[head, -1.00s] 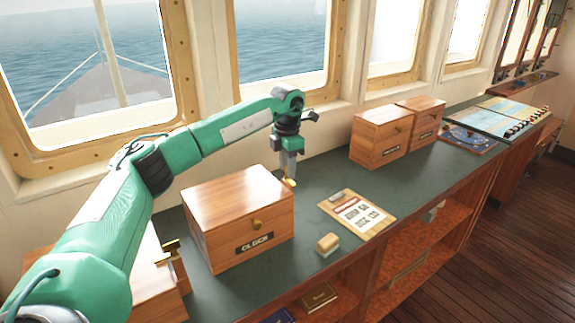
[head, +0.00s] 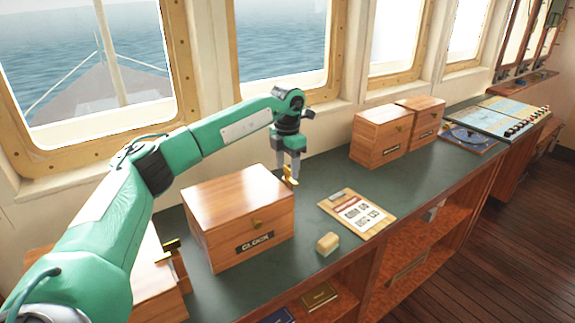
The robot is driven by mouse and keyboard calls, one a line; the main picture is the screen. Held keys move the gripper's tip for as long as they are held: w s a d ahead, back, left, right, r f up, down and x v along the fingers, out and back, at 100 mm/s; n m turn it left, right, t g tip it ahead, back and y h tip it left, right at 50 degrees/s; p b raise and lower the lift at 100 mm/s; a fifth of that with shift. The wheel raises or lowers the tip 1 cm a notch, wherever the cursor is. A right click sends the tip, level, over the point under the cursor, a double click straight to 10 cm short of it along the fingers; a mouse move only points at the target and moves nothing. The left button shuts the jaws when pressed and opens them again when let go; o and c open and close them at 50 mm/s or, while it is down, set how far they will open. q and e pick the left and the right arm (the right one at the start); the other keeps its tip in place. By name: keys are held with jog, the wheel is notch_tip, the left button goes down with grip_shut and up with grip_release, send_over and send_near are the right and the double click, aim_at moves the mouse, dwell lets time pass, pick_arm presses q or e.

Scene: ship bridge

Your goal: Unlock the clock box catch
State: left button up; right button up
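The clock box (head: 225,205) is a wooden box with a dark "CLOCK" plate, standing shut on the green counter. A brass catch (head: 257,223) shows on its front, above the plate. My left gripper (head: 291,176) points down beside the box's right rear side, away from the front catch. A small brass piece (head: 292,182) shows at its fingertips. I cannot tell whether the fingers hold it or whether it belongs to the box. My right gripper is not in view.
Another wooden box with a brass fitting (head: 170,246) stands at the left, partly behind my arm. A sponge-like block (head: 327,244) and a clipboard (head: 357,214) lie right of the clock box. Two wooden boxes (head: 380,137) stand farther along the counter (head: 318,180).

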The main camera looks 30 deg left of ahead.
aim_at(287, 168)
pick_arm(q)
jog(key=shift+r, duration=0.1)
jog(key=shift+r, duration=0.35)
notch_tip(287, 168, up, 13)
jog(key=b, duration=0.2)
dwell(0.5)
jog(key=shift+f, duration=0.15)
